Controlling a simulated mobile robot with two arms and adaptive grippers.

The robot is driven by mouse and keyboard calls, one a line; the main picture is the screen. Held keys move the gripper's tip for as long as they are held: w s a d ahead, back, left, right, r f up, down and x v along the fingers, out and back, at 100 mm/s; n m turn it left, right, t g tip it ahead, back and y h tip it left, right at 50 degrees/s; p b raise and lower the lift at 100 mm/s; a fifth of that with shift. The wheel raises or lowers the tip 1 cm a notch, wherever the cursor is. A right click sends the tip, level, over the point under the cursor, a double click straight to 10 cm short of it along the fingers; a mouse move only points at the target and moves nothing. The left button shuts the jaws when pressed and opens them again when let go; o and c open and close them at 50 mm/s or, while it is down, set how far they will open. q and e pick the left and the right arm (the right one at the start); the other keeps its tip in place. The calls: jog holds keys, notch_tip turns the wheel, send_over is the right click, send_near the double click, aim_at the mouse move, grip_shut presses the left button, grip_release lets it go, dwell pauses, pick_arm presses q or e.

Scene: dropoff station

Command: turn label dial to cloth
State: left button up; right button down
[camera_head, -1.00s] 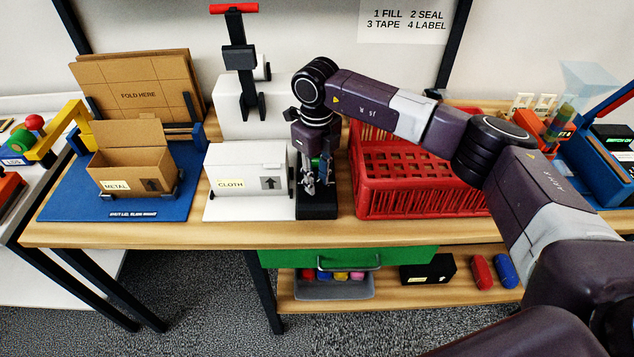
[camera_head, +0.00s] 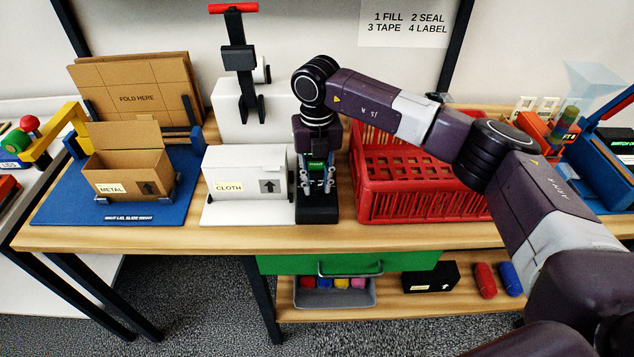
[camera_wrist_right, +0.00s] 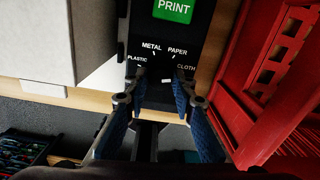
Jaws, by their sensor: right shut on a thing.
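The label printer (camera_head: 317,213) is a black unit with a green PRINT button (camera_wrist_right: 174,10). In the right wrist view, PLASTIC, METAL, PAPER and CLOTH (camera_wrist_right: 186,68) are marked in an arc around the label dial (camera_wrist_right: 160,77). My right gripper (camera_wrist_right: 163,98) points at the dial, one blue-padded finger on each side, shut on it. The dark dial is hard to make out against the panel. A small white mark shows between the fingertips; I cannot tell which word the dial points to. My right gripper also shows over the printer in the head view (camera_head: 317,184). My left gripper is out of view.
A white box labelled CLOTH (camera_head: 235,166) stands close left of the printer. A red crate (camera_head: 415,205) stands close on its right. An open METAL carton (camera_head: 138,167) sits on a blue base (camera_head: 58,208). A green drawer front (camera_head: 290,264) is below the table edge.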

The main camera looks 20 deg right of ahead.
aim_at(317, 185)
jog(key=shift+w+r, duration=0.2)
jog(key=shift+r, duration=0.05)
jog(key=c, duration=2)
grip_release()
jog(key=o, duration=0.4)
jog(key=shift+s+f, duration=0.1)
jog(key=shift+f, duration=0.1)
notch_tip(317, 185, up, 12)
